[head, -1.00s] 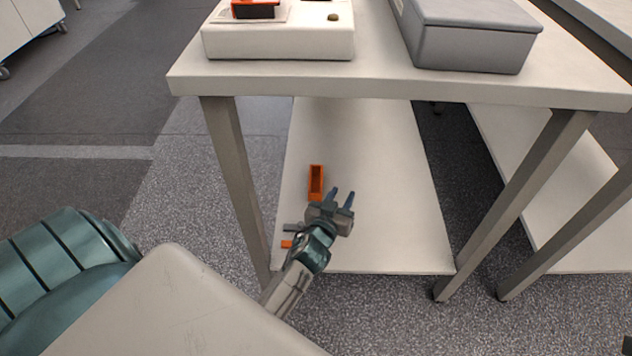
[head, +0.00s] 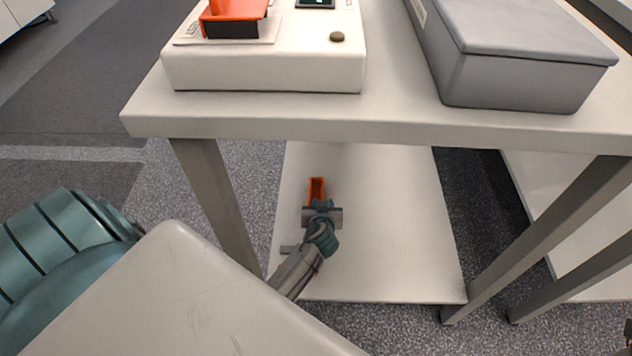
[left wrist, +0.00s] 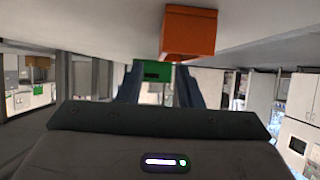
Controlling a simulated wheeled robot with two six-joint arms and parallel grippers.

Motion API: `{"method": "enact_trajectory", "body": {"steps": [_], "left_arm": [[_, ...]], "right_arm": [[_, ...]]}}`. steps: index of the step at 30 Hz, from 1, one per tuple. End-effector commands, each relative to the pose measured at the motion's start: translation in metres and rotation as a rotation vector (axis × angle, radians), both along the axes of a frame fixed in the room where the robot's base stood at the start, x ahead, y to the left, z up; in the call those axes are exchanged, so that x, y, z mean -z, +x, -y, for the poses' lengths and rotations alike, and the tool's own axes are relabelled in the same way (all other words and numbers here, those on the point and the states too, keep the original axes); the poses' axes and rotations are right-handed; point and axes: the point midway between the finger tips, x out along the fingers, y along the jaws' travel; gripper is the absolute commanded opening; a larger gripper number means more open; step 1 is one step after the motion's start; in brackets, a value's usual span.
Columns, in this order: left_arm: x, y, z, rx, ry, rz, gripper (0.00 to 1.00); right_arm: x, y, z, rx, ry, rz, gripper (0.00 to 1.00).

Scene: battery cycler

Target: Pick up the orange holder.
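An orange holder (head: 316,186), an open-topped narrow box, rests on the white lower shelf (head: 390,230). My left gripper (head: 319,203) is low over the shelf, just on the near side of the holder and partly covering its near end. The left wrist view appears upside down, with the shelf along the top. There the holder (left wrist: 188,33) lies ahead, offset toward the right finger. The left gripper's two fingers (left wrist: 158,86) stand apart, with nothing clearly held. A green object (left wrist: 152,72) shows between them; its distance is unclear. My right gripper is not in view.
The tabletop (head: 260,115) overhangs the shelf, with a leg (head: 215,200) at left. On top are a white device (head: 265,75) carrying an orange-and-black part (head: 235,18), and a grey lidded box (head: 525,75). The shelf right of the holder is clear.

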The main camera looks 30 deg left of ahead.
Motion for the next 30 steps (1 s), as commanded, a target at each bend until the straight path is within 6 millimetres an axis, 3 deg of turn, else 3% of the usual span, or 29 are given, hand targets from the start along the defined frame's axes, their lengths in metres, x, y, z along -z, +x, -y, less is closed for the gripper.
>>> {"method": "enact_trajectory", "body": {"steps": [16, 25, 30], "left_arm": [[0.029, 0.047, -0.032, 0.001, 0.0, 0.0, 0.33], [0.031, 0.05, -0.034, 0.002, -0.001, 0.001, 0.33], [0.031, 0.05, -0.034, 0.002, -0.001, 0.001, 0.0]], "right_arm": [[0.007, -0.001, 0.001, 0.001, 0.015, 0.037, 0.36], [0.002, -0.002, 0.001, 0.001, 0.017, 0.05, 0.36], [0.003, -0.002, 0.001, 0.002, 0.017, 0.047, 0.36]]}}
